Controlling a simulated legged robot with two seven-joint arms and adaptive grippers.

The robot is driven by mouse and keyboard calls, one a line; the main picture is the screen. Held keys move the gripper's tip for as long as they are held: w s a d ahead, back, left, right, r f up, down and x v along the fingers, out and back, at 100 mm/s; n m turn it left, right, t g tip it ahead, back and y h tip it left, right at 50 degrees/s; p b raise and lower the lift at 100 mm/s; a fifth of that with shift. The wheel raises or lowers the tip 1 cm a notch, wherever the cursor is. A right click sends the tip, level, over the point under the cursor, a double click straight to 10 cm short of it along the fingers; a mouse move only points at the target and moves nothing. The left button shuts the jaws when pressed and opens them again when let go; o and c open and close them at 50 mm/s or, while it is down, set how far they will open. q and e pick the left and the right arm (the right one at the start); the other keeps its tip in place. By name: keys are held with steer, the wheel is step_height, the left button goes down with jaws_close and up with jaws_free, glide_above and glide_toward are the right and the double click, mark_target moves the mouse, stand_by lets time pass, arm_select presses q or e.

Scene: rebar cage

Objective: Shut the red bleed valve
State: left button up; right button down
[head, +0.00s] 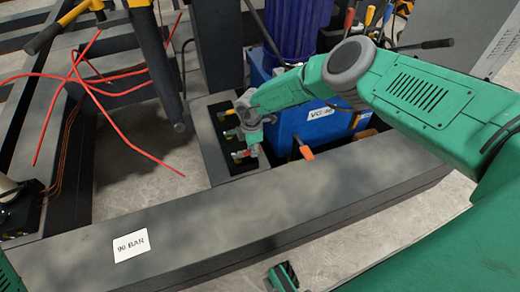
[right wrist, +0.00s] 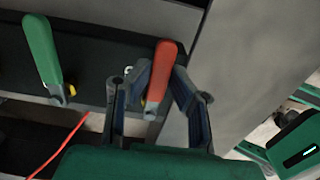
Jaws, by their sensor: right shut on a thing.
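The red bleed valve shows in the right wrist view as a red lever handle (right wrist: 161,74), standing nearly upright in the picture between the fingers. My right gripper (right wrist: 157,88) is shut on that handle. In the head view the right gripper (head: 252,128) reaches down over the dark valve block (head: 216,150), and a small red part of the valve (head: 241,154) shows just below it. The gripper hides most of the handle there. My left gripper is not in view.
A green lever (right wrist: 42,50) stands left of the red one in the right wrist view. A blue tank (head: 318,125) with an orange handle (head: 306,153) is to the right. A dark beam (head: 200,225) labelled "90 BAR" crosses in front.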

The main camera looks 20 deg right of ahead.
steer(key=shift+a, duration=0.15)
stand_by(0.3)
steer(key=c, duration=1.5)
jaws_free()
steer(key=shift+r, duration=0.35)
step_height(320, 180, up, 11)
steer(key=shift+r, duration=0.1)
